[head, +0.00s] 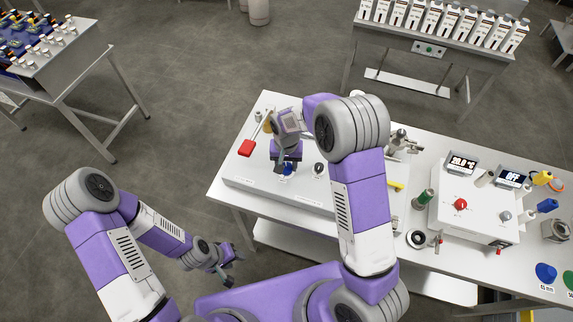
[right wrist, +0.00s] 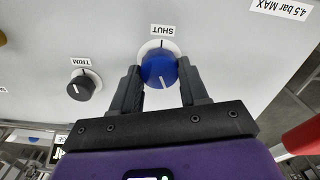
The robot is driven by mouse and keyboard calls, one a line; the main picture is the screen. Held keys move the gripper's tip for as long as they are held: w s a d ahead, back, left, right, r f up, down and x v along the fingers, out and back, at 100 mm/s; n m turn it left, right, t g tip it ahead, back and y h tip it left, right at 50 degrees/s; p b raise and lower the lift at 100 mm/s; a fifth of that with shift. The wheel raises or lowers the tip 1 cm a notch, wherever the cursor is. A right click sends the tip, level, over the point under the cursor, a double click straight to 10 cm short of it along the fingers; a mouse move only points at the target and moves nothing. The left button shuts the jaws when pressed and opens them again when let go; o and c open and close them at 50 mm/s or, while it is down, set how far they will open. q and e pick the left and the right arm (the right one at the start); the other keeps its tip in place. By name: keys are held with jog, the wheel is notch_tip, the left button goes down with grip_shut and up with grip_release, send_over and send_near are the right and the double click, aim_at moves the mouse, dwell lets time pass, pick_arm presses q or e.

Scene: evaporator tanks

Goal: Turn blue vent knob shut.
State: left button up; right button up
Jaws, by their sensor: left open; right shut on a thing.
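The blue vent knob (right wrist: 158,68) sits on the white panel, below an upside-down SHUT label (right wrist: 162,31) and a tick mark in the right wrist view. A short white line shows on its face; I cannot tell exactly how it lines up with the tick. My right gripper (right wrist: 160,84) is shut on the knob, one finger on each side. In the head view the knob (head: 287,170) shows just under the right gripper (head: 285,164). My left gripper (head: 225,272) is open and empty, low in front of the bench.
A dark TRIM knob (right wrist: 81,84) is beside the blue knob. A white box with displays and a red knob (head: 460,204) stands on the right of the bench. Floor left of the bench is clear.

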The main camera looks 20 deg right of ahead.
jog(key=n+b, duration=0.1)
jog(key=n, duration=0.3)
jog(key=shift+n, duration=0.3)
jog(key=n, duration=0.3)
jog(key=shift+a+n+b, duration=0.1)
jog(key=shift+n+b, duration=0.2)
jog(key=shift+n, duration=0.1)
jog(key=n, duration=0.3)
jog(key=shift+n, duration=0.3)
jog(key=n, duration=0.3)
jog(key=shift+n, duration=0.3)
jog(key=n, duration=0.3)
jog(key=shift+r+n, duration=0.1)
jog(key=shift+n, duration=0.2)
jog(key=n+p, duration=0.1)
jog(key=n, duration=0.2)
jog(key=shift+n, duration=0.3)
jog(key=n+p, duration=0.1)
jog(key=n, duration=0.3)
jog(key=shift+s+p, duration=0.1)
jog(key=shift+p, duration=0.2)
jog(key=shift+n+p, duration=0.6)
jog(key=shift+n, duration=1.4)
